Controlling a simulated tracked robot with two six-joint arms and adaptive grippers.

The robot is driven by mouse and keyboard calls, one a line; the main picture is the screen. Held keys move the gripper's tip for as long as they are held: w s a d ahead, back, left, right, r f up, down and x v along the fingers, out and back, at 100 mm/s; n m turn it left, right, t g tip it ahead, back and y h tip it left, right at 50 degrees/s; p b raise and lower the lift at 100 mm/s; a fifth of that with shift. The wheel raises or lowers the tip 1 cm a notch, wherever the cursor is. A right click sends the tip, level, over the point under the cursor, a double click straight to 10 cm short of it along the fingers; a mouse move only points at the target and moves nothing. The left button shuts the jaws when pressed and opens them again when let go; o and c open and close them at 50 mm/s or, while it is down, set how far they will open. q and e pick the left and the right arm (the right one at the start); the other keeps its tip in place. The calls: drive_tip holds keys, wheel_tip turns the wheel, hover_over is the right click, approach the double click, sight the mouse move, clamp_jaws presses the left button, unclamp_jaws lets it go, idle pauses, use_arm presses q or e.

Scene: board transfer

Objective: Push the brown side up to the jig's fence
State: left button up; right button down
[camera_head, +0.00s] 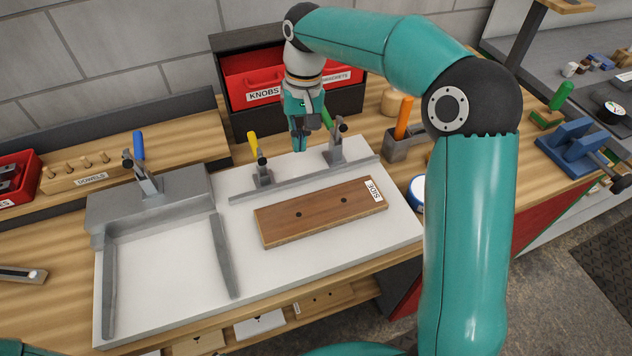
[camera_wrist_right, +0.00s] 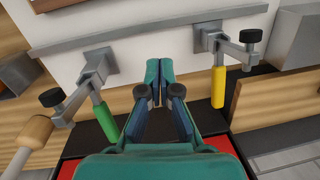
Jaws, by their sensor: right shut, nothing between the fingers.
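The brown side (camera_head: 320,214), a flat board with two dark holes and a SIDE label, lies on the jig's white base. The grey fence (camera_head: 300,181) runs behind it, with a strip of white base between them. In the right wrist view a corner of the brown side (camera_wrist_right: 48,4) shows beyond the fence (camera_wrist_right: 150,29). My right gripper (camera_head: 299,148) is shut and empty, behind the fence, between the yellow-handled and green-handled clamps. Its fingertips also show in the right wrist view (camera_wrist_right: 158,64). My left gripper is out of view.
A red KNOBS bin (camera_head: 250,82) is behind my right gripper. A grey frame (camera_head: 224,255) stands on the left of the jig. White base is bare in front of the brown side.

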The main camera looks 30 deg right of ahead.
sight(330, 212)
drive_tip(key=shift+n+g+h, duration=0.3)
drive_tip(key=shift+g+h, duration=0.1)
drive_tip(key=shift+g, duration=0.4)
drive_tip(key=f, duration=0.1)
drive_tip(key=s+d+f, duration=0.1)
drive_tip(key=f, duration=0.1)
drive_tip(key=d+f, duration=0.1)
drive_tip(key=shift+s+d+f, duration=0.15)
drive_tip(key=shift+s, duration=0.05)
drive_tip(key=shift+s+f, duration=0.15)
drive_tip(key=shift+f, duration=0.05)
drive_tip(key=shift+s+a, duration=0.25)
drive_tip(key=s+a, duration=0.1)
drive_tip(key=s, duration=0.2)
drive_tip(key=s+a, duration=0.1)
drive_tip(key=s, duration=0.3)
drive_tip(key=s+a, duration=0.1)
drive_tip(key=s, duration=0.2)
drive_tip(key=shift+s+p, duration=0.3)
drive_tip(key=shift+f+p, duration=0.25)
drive_tip(key=shift+p, duration=0.05)
drive_tip(key=shift+f+b, duration=0.45)
drive_tip(key=shift+f, duration=0.1)
drive_tip(key=shift+a, duration=0.1)
